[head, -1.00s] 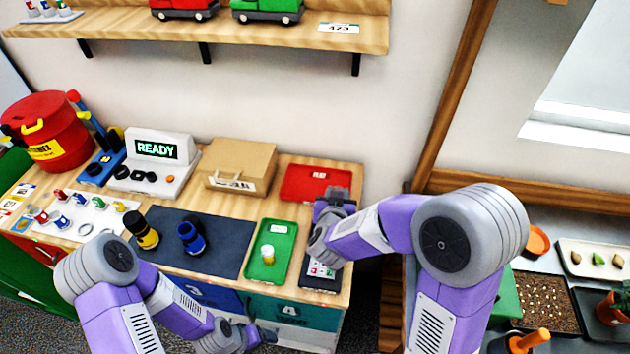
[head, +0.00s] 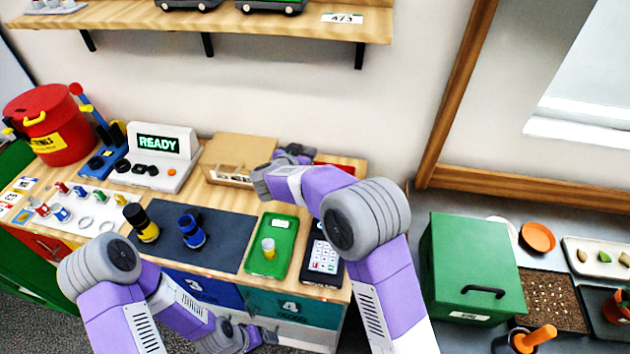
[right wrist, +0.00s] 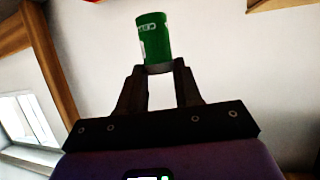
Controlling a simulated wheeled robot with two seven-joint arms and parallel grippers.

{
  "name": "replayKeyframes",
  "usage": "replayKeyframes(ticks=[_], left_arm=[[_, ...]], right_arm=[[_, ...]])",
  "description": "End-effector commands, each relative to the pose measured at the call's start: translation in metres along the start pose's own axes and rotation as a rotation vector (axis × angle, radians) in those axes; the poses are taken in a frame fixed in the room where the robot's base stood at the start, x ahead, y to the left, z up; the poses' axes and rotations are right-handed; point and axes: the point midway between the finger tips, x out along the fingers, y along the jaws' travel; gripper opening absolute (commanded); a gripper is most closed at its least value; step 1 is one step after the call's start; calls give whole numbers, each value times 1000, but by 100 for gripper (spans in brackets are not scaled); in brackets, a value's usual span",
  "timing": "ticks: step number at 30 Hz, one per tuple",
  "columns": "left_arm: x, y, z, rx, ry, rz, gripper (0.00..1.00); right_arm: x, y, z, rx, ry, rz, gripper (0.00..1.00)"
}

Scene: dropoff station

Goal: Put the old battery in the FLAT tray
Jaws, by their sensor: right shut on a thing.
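In the right wrist view, a green battery (right wrist: 154,38) with pale lettering is held at the fingertips of my right gripper (right wrist: 158,68). In the head view that gripper (head: 296,152) is at the back of the bench, beside the cardboard box and by the red tray (head: 340,168). My arm covers most of this tray, and its label is hidden now. I cannot make out the held battery in the head view. My left gripper (head: 266,337) is low in front of the bench drawers; its jaws are too small to read.
A green tray (head: 281,226) holds a small pale-and-yellow cylinder (head: 268,248). A keypad device (head: 322,258) lies to its right. A cardboard box (head: 238,152), a READY display (head: 160,145) and a dark mat (head: 222,235) take up the bench. A green box (head: 470,255) stands right.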

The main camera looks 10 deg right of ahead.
Motion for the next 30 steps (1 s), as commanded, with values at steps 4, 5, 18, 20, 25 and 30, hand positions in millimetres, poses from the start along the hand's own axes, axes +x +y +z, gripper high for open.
replayKeyframes(ticks=[4,5,18,20,25,30], left_arm=[[10,-4,0,0,0,0,81],[11,-4,0,0,0,0,81],[26,-10,-1,0,0,0,81],[26,-10,-1,0,0,0,81],[25,-10,-1,0,0,0,81],[25,-10,-1,0,0,0,81]], right_arm=[[11,0,28,-5,-1,1,0],[13,0,31,-4,-1,1,0],[33,1,80,-3,0,1,0],[35,1,84,-2,1,0,0],[34,1,83,0,1,0,0],[35,1,85,-1,0,0,0]])
